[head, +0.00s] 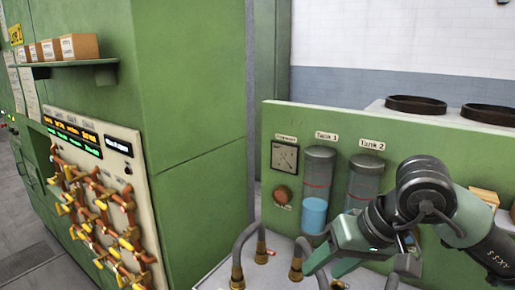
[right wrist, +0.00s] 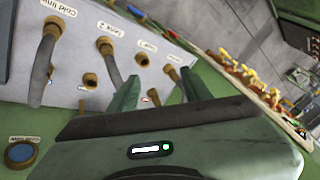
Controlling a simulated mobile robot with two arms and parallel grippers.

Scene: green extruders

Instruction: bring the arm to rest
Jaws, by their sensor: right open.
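My right arm (head: 440,200) comes in from the right in the head view, bent in front of the green tank panel. My right gripper (head: 325,262) points down and left, over the hose fittings below the tanks. In the right wrist view its two green fingers (right wrist: 158,90) are apart with nothing held between them. Behind the fingers are brass ports and grey hoses (right wrist: 112,65) on a pale panel. I cannot tell how close the fingertips are to the fittings. My left gripper is not in view.
Tank 1 (head: 318,190) holds blue liquid; Tank 2 (head: 364,182) stands beside it, partly behind my arm. A green cabinet with a board of orange-yellow pipes (head: 105,215) is at left, below a shelf (head: 75,63) with small boxes. Dark round rims (head: 416,105) lie behind the panel.

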